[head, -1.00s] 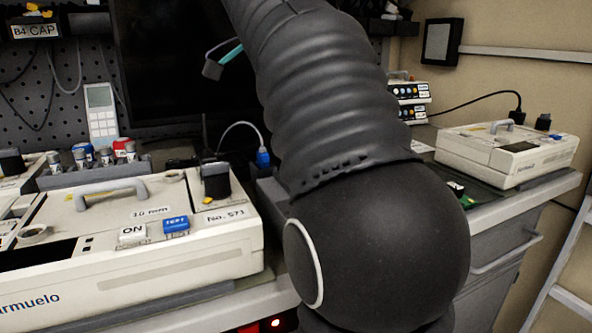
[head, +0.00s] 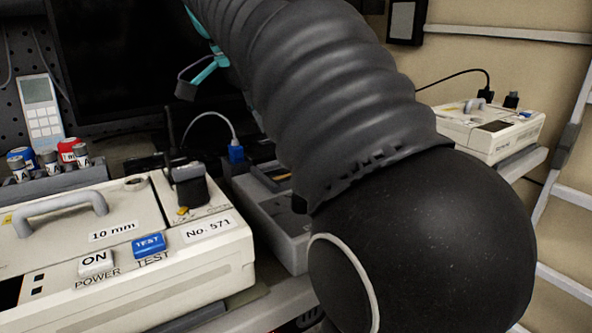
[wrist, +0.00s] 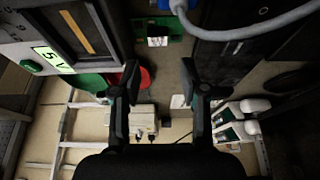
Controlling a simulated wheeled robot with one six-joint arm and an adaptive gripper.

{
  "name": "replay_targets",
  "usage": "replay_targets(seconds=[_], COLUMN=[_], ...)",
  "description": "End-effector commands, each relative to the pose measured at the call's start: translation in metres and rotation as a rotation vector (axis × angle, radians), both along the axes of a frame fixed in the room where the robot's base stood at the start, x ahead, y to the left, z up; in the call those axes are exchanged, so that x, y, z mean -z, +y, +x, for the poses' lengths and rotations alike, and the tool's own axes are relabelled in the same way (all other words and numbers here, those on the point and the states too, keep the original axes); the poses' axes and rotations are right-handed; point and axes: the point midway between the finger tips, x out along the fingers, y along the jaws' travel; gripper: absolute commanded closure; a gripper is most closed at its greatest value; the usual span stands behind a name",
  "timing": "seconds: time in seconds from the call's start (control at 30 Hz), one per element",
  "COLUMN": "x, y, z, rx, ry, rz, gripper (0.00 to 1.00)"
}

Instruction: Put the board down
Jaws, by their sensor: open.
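My gripper (wrist: 159,94) is open in the wrist view, with a finger on each side and nothing held between them. A green board-like piece (wrist: 173,27) with a white block shows beyond the fingertips, at the top of the wrist view. It is apart from both fingers; I cannot tell for certain that it is the board. In the head view, a teal and dark part (head: 205,72), probably of my gripper, shows beside my arm, in front of the dark screen. No board is visible there; my arm hides much of the bench.
A grey cable (wrist: 255,22) and a 5 V-labelled device (wrist: 75,35) are near the gripper.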

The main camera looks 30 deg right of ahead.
Motion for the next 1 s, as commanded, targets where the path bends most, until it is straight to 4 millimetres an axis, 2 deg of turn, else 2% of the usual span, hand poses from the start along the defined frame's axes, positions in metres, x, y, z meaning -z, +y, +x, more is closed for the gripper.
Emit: replay_targets(seconds=[0.2, 0.43, 0.7, 1.0], x=[0.023, 0.035, 0.073, 0.076], y=[-0.008, -0.011, -0.019, -0.021], z=[0.0, 0.0, 0.001, 0.001], rx=[-0.003, -0.006, -0.014, -0.017], ry=[0.001, 0.0, 0.0, 0.0], rz=[0.0, 0.001, 0.001, 0.001], gripper=[0.56, 0.56, 0.56, 0.56])
